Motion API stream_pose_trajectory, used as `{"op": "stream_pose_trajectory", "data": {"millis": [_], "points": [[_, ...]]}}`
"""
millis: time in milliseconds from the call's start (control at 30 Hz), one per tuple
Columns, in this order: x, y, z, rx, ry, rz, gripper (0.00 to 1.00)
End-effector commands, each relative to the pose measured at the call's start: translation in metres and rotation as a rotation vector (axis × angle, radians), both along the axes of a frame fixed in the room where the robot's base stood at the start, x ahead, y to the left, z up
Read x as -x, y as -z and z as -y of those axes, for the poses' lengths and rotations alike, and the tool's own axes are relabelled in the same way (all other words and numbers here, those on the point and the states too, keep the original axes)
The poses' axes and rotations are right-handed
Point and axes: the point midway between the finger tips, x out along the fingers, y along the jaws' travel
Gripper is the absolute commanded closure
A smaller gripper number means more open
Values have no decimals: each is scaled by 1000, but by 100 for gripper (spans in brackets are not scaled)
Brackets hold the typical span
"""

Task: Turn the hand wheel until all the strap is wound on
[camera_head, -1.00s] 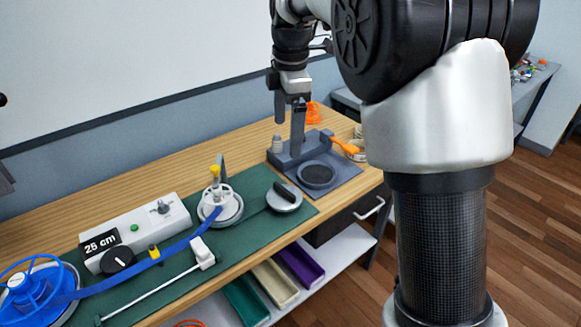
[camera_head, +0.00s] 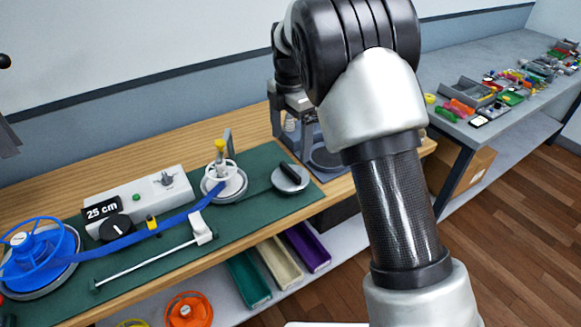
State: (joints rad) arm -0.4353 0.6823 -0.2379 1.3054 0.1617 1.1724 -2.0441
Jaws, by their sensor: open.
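The hand wheel (camera_head: 224,180) is a small white spoked wheel with a yellow knob (camera_head: 220,145) on top, on a round grey base on the green mat. The blue strap (camera_head: 140,238) runs from a blue spool (camera_head: 38,258) at the left, past a yellow and black piece, to the hand wheel. Strap still shows on the blue spool's side; how much is wound on the hand wheel cannot be made out. My gripper (camera_head: 284,118) is open, behind and right of the hand wheel and apart from it. My arm partly hides it.
A white box (camera_head: 140,200) with a "25 cm" label stands behind the strap. A white rod (camera_head: 150,262) lies in front. A grey disc with a black handle (camera_head: 290,178) sits right of the wheel. A grey fixture (camera_head: 325,160) is partly behind my arm.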

Motion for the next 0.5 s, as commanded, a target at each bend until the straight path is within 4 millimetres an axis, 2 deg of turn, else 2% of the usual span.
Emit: {"op": "stream_pose_trajectory", "data": {"millis": [33,300,500], "points": [[1,14,0,2,0,-5,9],[1,68,0,2,1,-4,9],[0,91,0,0,0,-1,9]]}}
